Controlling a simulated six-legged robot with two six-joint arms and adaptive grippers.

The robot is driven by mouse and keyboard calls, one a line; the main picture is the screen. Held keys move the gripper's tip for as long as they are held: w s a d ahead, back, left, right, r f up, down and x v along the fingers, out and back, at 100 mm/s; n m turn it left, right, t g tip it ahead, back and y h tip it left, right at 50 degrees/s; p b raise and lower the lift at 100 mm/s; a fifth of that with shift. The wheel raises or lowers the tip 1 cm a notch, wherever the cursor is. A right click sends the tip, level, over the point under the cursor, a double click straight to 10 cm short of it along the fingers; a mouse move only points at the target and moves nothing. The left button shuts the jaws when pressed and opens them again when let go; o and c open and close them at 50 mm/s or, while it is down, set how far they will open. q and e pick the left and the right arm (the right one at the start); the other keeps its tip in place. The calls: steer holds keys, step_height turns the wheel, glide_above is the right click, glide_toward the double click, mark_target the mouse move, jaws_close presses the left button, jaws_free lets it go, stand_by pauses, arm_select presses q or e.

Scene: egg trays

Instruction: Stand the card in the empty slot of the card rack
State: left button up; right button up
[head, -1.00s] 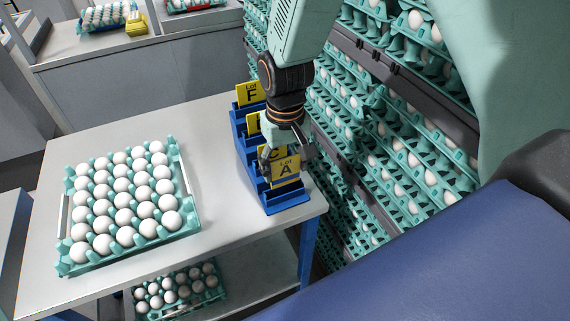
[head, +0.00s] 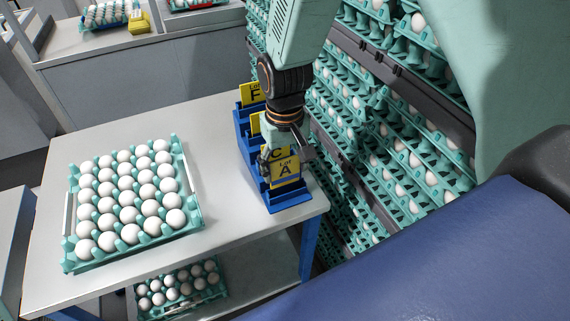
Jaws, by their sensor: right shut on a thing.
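The blue card rack (head: 286,200) stands on the grey table near its right edge. My right gripper (head: 286,155) points down at its front end, shut on the yellow Lot A card (head: 286,170). The card is upright at the front of the rack, behind the low blue front wall. Whether its lower edge is fully seated in the slot cannot be told. A C card (head: 275,152) shows just behind it, partly hidden by the gripper. A partly hidden yellow card (head: 255,124) and the Lot F card (head: 252,93) stand farther back. My left gripper is not in view.
A teal tray of white eggs (head: 68,243) lies on the table (head: 225,235) left of the rack. Another egg tray is on the shelf below. Tall stacks of egg trays (head: 370,165) rise close on the right. The table between tray and rack is clear.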

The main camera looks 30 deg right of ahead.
mark_target(286, 184)
steer(key=shift+d+f, duration=0.1)
steer(key=shift+f, duration=0.05)
steer(key=shift+f, duration=0.35)
steer(key=shift+f+b, duration=0.4)
steer(key=shift+f, duration=0.35)
steer(key=shift+f, duration=0.25)
steer(key=shift+f+b, duration=0.45)
steer(key=shift+f, duration=0.2)
steer(key=o, duration=1.1)
